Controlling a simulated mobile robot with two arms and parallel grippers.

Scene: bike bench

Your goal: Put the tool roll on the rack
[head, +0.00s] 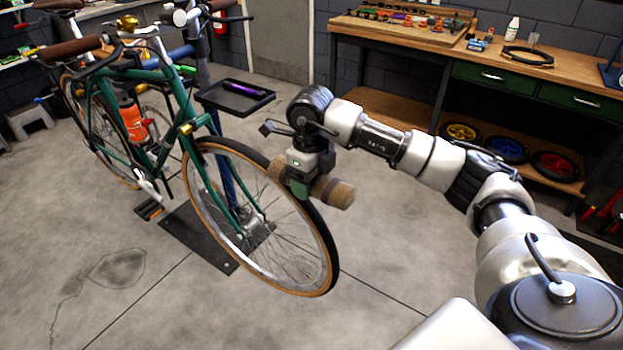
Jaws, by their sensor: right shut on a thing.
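My right gripper (300,183) is shut on the tool roll (337,193), a tan-brown cylinder. The gripper holds it across its middle, in the air, and its ends stick out on both sides. In the picture the roll overlaps the upper right edge of the bike's front wheel (317,240); I cannot tell whether they touch. The green bicycle (165,85) stands on the left. I cannot clearly make out a rack on it; its rear part is crowded and partly hidden. My left gripper is out of view.
A small black tray (222,99) with a purple item stands behind the front wheel. A wooden workbench (395,33) with tools and several spare wheels below is at the back right. A dark stand plate (200,240) lies under the bike. The floor in front is clear.

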